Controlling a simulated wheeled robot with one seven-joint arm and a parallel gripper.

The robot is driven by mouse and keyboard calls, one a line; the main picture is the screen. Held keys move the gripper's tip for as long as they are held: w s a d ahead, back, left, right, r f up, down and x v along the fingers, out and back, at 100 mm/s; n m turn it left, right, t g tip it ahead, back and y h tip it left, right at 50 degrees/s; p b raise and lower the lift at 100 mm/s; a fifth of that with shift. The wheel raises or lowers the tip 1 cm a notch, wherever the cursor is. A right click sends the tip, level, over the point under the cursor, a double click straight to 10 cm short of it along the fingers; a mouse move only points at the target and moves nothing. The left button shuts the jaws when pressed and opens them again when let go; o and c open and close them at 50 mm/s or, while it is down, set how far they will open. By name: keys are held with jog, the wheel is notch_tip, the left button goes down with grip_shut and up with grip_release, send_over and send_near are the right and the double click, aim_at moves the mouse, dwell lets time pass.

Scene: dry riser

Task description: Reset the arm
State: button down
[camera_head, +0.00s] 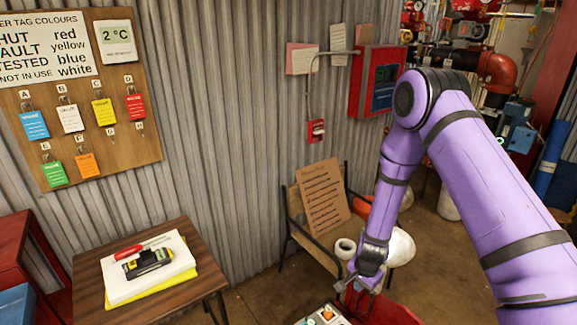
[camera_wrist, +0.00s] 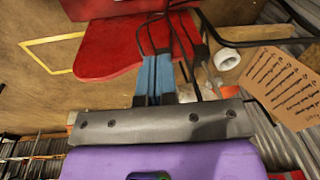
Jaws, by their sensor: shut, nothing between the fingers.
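My gripper (camera_head: 357,287) hangs at the end of my purple arm, pointing down at the lower middle right of the head view. It is shut and holds nothing. In the wrist view its blue-padded fingers (camera_wrist: 156,72) are close together above the grey palm edge. Behind them lies a red surface (camera_wrist: 108,48). My arm comes in from the right of the head view, bends at a high elbow and drops to the gripper. The exact gap between the fingertips and the red things below cannot be told.
A wooden table (camera_head: 190,290) at lower left bears a white block with a yellow-black tool and a red-handled screwdriver. A chair (camera_head: 292,222) holds a brown sheet (camera_head: 323,197) and a white roll (camera_head: 345,248). A tag board (camera_head: 140,150) and red box (camera_head: 377,82) hang on the corrugated wall.

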notch_tip(320, 180, up, 35)
jog(key=s+d+n+t+y, duration=0.1)
jog(key=s+d+n+t, duration=0.15)
jog(key=n, duration=0.25)
jog(key=s+d+r+n, duration=0.2)
jog(key=s+r, duration=0.7)
jog(key=s, duration=0.4)
jog(key=s+d+r+n+t+h, duration=0.1)
jog(key=s+d+r+n, duration=0.1)
jog(key=s+r, duration=0.7)
jog(key=s+d, duration=0.1)
jog(key=s, duration=0.3)
jog(key=shift+s+d+r, duration=0.15)
jog(key=shift+r, duration=0.1)
